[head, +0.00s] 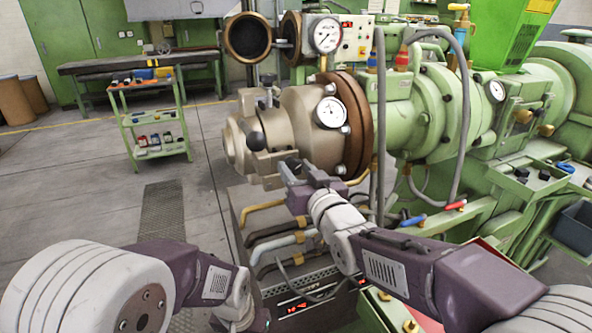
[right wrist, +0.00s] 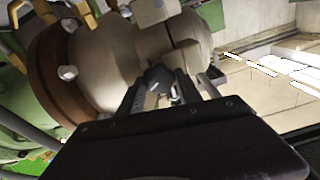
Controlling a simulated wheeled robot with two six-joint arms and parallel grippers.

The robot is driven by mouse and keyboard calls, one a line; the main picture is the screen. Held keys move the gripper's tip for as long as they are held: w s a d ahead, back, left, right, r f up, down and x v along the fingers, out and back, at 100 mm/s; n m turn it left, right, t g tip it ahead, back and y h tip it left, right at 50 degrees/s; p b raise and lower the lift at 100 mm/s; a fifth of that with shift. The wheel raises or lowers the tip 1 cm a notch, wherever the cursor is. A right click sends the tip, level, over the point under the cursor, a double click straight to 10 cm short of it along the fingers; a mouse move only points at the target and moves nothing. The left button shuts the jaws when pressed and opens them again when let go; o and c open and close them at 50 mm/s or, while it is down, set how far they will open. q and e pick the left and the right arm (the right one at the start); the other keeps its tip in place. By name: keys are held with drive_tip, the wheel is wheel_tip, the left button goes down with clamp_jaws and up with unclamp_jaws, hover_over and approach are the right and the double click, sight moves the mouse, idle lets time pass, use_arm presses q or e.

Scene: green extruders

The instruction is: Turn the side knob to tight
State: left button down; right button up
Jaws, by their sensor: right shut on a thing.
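The beige extruder head (head: 303,108) with a round white gauge (head: 331,112) stands at the centre of the head view, against a brown flange. My right gripper (head: 297,168) is at its lower front side. The gripper is shut on a small dark knob (right wrist: 158,77), which shows between the two fingers in the right wrist view. In the head view the fingers largely hide this knob, and its turn angle cannot be read.
Coloured pipes (head: 272,243) run just below my right gripper. Grey hoses (head: 380,110) hang to its right. A green cart (head: 155,125) stands behind on the left. The floor between the cart and the machine is clear.

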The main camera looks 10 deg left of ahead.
drive_tip(key=shift+f, duration=0.1)
drive_tip(key=m+b, duration=0.2)
drive_tip(key=m, duration=0.3)
drive_tip(key=shift+d+b, duration=0.1)
drive_tip(key=shift+b, duration=0.2)
drive_tip(key=m+b, duration=0.2)
drive_tip(key=m, duration=0.4)
drive_tip(key=shift+f+m, duration=0.15)
drive_tip(key=shift+m, duration=0.15)
drive_tip(key=m+b, duration=0.1)
drive_tip(key=m, duration=0.5)
drive_tip(key=m+b, duration=0.1)
drive_tip(key=m, duration=0.4)
drive_tip(key=shift+f+m, duration=0.15)
drive_tip(key=shift+m, duration=0.25)
drive_tip(key=o, duration=1.4)
drive_tip(key=shift+c, duration=0.2)
